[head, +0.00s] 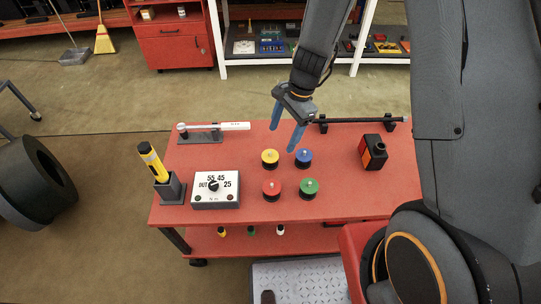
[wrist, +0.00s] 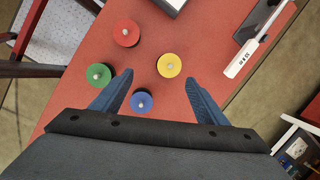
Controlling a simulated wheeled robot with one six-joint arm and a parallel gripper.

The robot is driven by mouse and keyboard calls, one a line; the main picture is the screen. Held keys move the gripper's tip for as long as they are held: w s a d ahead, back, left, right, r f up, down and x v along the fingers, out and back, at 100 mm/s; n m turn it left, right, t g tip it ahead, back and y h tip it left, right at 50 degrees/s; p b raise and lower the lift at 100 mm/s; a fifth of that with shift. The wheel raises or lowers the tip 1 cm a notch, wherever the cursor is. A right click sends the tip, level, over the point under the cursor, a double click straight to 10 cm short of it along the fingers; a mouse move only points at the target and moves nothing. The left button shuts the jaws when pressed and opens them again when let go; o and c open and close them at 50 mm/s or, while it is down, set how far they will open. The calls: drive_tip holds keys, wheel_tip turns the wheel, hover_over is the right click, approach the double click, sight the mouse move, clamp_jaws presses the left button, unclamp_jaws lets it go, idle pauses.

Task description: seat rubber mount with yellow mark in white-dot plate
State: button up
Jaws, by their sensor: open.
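My gripper (head: 283,140) is open and empty above the red cart top, pointing down near the back of a group of round discs. A yellow disc (head: 270,156) with a pale centre stud on a black base stands below the fingertips. In the wrist view the yellow disc (wrist: 169,66) shows just beyond the tips, nearer the right finger. I cannot tell which piece is the white-dot plate.
Blue (head: 303,156), red (head: 271,188) and green (head: 309,187) discs stand close to the yellow one. A white dial box (head: 215,189), yellow tool in a holder (head: 152,160), black-and-orange block (head: 373,151) and dark bar (head: 360,120) surround them. The front right top is clear.

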sight(271, 152)
drive_tip(key=f+m, duration=0.1)
drive_tip(key=w+a+f+m+p, duration=0.1)
drive_tip(key=f, duration=0.1)
drive_tip(key=a+f+m, duration=0.1)
drive_tip(key=shift+w+a+f, duration=0.1)
drive_tip(key=shift+w+f, duration=0.15)
drive_tip(key=shift+f, duration=0.05)
drive_tip(key=shift+m, duration=0.3)
drive_tip(key=shift+w+p+x, duration=0.15)
drive_tip(key=shift+p+x, duration=0.55)
drive_tip(key=shift+x, duration=1.3)
drive_tip(key=shift+w+p+x, duration=0.2)
drive_tip(key=shift+p+x, duration=0.45)
drive_tip(key=shift+x, duration=1.35)
drive_tip(key=c, duration=1.2)
drive_tip(key=shift+c, duration=0.5)
drive_tip(key=shift+r, duration=0.15)
